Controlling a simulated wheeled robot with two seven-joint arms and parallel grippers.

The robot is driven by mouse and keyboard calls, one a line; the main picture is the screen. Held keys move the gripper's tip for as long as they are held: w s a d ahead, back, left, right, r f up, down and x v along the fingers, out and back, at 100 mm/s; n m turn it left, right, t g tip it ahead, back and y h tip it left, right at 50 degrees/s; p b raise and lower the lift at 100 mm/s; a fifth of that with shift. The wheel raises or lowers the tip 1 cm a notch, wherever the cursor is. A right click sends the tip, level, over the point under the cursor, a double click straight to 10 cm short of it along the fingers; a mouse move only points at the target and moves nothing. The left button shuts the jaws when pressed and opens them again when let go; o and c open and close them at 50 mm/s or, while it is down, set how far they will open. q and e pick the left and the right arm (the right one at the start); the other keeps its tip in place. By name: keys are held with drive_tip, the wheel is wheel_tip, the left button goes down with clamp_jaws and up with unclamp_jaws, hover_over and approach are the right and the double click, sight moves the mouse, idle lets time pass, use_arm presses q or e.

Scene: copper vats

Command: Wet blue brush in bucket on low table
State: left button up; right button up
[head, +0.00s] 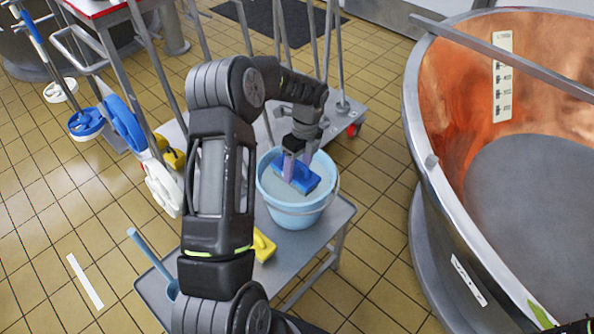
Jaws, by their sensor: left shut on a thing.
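The light blue bucket (298,219) stands on the low grey table (336,222). A pale surface, seemingly liquid, shows inside it. My left gripper (296,163) points down over the bucket and is shut on the blue brush (305,180). The brush lies within the bucket's rim in the picture, tilted down to the right. I cannot tell whether its bristles touch the liquid, because its underside is hidden. My left arm covers much of the table. My right gripper is not in view.
A yellow item (263,246) and a blue long-handled tool (151,258) are on the table, partly behind my arm. A large copper vat (424,130) stands at the right. A rack with hanging brushes (124,122) stands at the left. Tiled floor lies between table and vat.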

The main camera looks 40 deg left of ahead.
use_arm(q)
wheel_tip(320, 180, up, 9)
drive_tip(key=p, duration=0.5)
drive_tip(key=shift+p, duration=0.3)
